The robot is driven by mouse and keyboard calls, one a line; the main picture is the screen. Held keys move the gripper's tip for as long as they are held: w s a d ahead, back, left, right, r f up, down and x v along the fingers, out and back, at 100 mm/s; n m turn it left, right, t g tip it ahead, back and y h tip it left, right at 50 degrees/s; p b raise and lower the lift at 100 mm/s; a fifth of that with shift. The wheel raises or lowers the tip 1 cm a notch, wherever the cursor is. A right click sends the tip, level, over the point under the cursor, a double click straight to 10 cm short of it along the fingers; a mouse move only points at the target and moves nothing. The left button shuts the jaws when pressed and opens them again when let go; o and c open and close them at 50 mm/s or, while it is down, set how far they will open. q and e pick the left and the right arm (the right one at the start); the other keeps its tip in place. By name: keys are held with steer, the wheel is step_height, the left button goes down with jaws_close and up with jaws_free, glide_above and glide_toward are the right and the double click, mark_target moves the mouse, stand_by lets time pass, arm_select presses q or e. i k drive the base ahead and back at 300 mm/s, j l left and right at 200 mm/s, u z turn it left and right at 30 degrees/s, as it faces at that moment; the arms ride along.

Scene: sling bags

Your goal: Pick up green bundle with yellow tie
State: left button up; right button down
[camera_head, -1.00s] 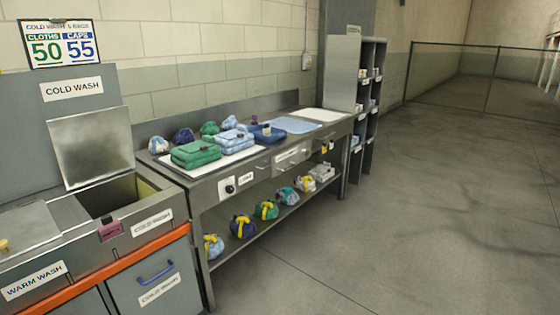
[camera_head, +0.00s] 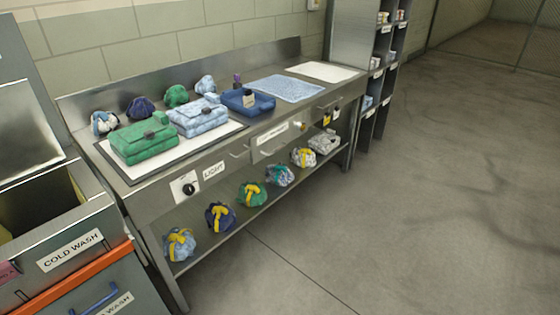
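The green bundle with a yellow tie (camera_head: 252,194) sits on the lower shelf of the steel table. A dark blue bundle with a yellow tie (camera_head: 220,216) is to its left, and a teal-grey patterned bundle (camera_head: 280,174) is to its right. The green bundle is in plain sight under the table's front edge. Neither of my grippers shows in the head view.
A cold wash basin unit (camera_head: 55,225) stands at the left, a shelf rack (camera_head: 375,75) at the back. The floor in front is clear.

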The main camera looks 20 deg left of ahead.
mark_target(252, 194)
steer(key=i+u, duration=0.15)
steer(key=i, duration=0.35)
steer(key=i+l+u, duration=0.15)
steer(key=i, duration=0.4)
steer(key=i+l+u, duration=0.15)
steer(key=i, duration=0.35)
